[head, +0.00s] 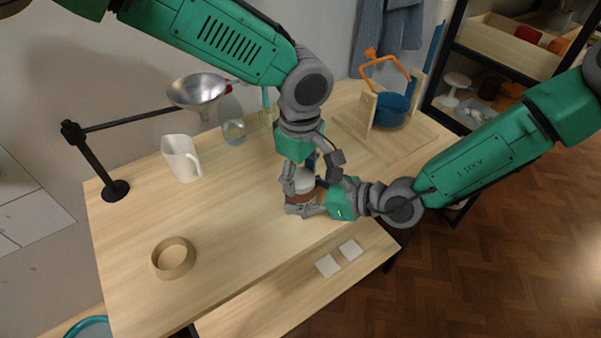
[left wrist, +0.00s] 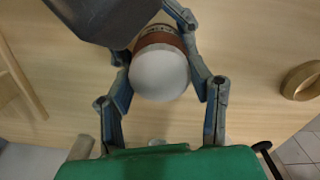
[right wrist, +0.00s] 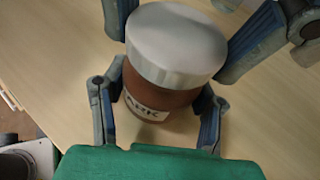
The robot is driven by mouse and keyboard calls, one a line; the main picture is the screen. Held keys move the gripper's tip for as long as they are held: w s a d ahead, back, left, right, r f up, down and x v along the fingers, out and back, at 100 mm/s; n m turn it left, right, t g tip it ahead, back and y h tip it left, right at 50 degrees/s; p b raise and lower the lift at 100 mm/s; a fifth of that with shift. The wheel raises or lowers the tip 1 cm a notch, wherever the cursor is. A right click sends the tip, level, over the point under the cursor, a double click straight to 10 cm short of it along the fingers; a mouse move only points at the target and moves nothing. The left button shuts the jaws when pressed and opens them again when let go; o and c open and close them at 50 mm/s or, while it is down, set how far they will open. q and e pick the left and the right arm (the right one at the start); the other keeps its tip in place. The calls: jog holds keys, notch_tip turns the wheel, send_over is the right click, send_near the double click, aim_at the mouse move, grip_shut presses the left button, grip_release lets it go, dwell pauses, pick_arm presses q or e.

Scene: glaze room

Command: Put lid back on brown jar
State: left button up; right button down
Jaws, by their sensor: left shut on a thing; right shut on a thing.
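The brown jar (head: 296,198) stands upright near the front edge of the table, with a label reading "ARK" in the right wrist view (right wrist: 150,108). The pale grey lid (head: 304,181) is over its mouth. In the right wrist view the lid (right wrist: 176,45) shows no clear gap above the jar; I cannot tell if it is fully seated. My left gripper (head: 302,184) comes from above, its fingers shut on either side of the lid (left wrist: 160,75). My right gripper (right wrist: 160,98) is shut around the jar's body, below the left fingers.
A round wooden ring-like dish (head: 173,258) lies at front left. A white jug (head: 181,160), glass flask (head: 232,130) and metal funnel (head: 197,90) on a black stand are behind. Two white tiles (head: 327,265) lie on the lower shelf.

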pick_arm(q)
jog(key=m, duration=0.6)
jog(key=shift+d, duration=0.15)
pick_arm(e)
jog(key=shift+s, duration=0.1)
pick_arm(q)
jog(key=m, duration=0.4)
jog(key=shift+w+m, duration=0.15)
jog(key=shift+m, duration=0.25)
jog(key=m, duration=0.6)
jog(key=shift+m, duration=0.3)
pick_arm(e)
jog(key=shift+a, duration=0.15)
pick_arm(q)
jog(key=m, duration=0.4)
jog(key=shift+w, duration=0.1)
jog(key=m, duration=0.7)
pick_arm(e)
jog(key=shift+s, duration=0.1)
pick_arm(q)
jog(key=m, duration=0.4)
jog(key=shift+m, duration=0.4)
jog(key=m, duration=0.4)
jog(key=shift+d+m, duration=0.1)
jog(key=shift+m, duration=0.2)
jog(key=m, duration=0.5)
jog(key=o, duration=1)
jog(key=shift+c, duration=0.2)
jog(key=o, duration=0.3)
